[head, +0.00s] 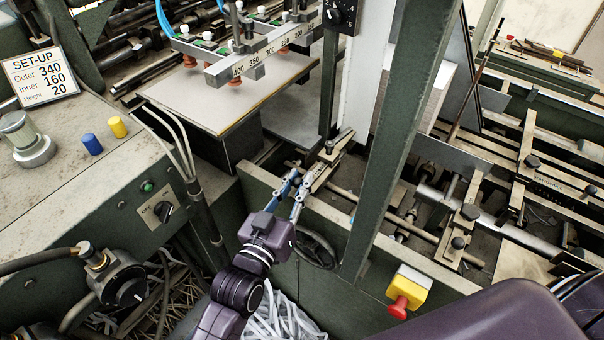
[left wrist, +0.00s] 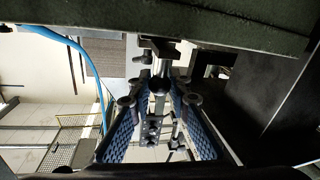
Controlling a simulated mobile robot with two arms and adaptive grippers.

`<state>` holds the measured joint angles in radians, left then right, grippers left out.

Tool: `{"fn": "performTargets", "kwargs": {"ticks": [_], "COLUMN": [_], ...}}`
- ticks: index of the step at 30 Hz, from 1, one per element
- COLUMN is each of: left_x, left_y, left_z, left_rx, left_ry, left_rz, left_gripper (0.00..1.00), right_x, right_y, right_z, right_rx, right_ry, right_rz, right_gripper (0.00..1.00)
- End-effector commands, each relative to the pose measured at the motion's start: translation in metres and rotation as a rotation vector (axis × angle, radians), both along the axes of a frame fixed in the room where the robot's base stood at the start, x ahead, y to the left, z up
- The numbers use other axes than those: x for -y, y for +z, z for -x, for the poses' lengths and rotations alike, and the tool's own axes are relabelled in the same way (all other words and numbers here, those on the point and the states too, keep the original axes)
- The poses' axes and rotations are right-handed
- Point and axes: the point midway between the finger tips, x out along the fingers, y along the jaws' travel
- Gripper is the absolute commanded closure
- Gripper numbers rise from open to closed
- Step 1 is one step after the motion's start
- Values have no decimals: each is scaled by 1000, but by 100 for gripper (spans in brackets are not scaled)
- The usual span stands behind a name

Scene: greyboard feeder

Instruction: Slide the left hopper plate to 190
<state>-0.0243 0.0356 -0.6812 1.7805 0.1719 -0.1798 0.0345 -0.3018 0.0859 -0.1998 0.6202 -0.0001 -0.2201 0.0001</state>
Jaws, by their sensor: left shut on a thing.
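My left gripper (head: 296,178) reaches over the green frame rail in the head view, its blue-padded fingers at a small beige bracket (head: 328,165). In the left wrist view the gripper (left wrist: 160,85) has its fingers closed in on a dark round knob or rod end (left wrist: 160,88); the exact contact is hard to see. The left hopper plate cannot be clearly told apart from the parts around this bracket. A metal scale bar (head: 262,57) with numbers falling from 400 at its left end hangs behind. My right gripper is not in view.
A green upright post (head: 390,135) stands just right of the gripper. A yellow box with a red button (head: 405,290) sits on the front rail. A handwheel (head: 317,250) is below the gripper. A set-up card (head: 40,75) reads Outer 340, Inner 160, Height 20.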

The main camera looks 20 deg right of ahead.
Motion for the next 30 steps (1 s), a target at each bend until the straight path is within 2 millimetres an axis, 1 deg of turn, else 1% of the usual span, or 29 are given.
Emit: {"fn": "performTargets", "kwargs": {"ticks": [3, 4, 8, 13, 17, 20, 23, 30], "left_x": [1, 1, 1, 1, 0, -4, -15, -49], "left_y": [3, 3, 4, 4, 4, 2, 2, 1], "left_z": [-1, -1, -1, -1, 0, 5, 17, 56], "left_rx": [5, 6, 6, 6, 6, 4, 3, 3], "left_ry": [1, 1, 1, 1, 1, 0, 0, 1], "left_rz": [7, 7, 7, 7, 7, 6, 5, 4], "left_gripper": [100, 80, 65, 65, 65, 65, 65, 65], "right_x": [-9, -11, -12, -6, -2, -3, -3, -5], "right_y": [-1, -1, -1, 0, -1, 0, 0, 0], "right_z": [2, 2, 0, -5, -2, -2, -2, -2], "right_rx": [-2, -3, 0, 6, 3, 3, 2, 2], "right_ry": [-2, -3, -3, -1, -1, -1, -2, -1], "right_rz": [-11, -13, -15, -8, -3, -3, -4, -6], "right_gripper": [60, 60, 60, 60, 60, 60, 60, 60]}}
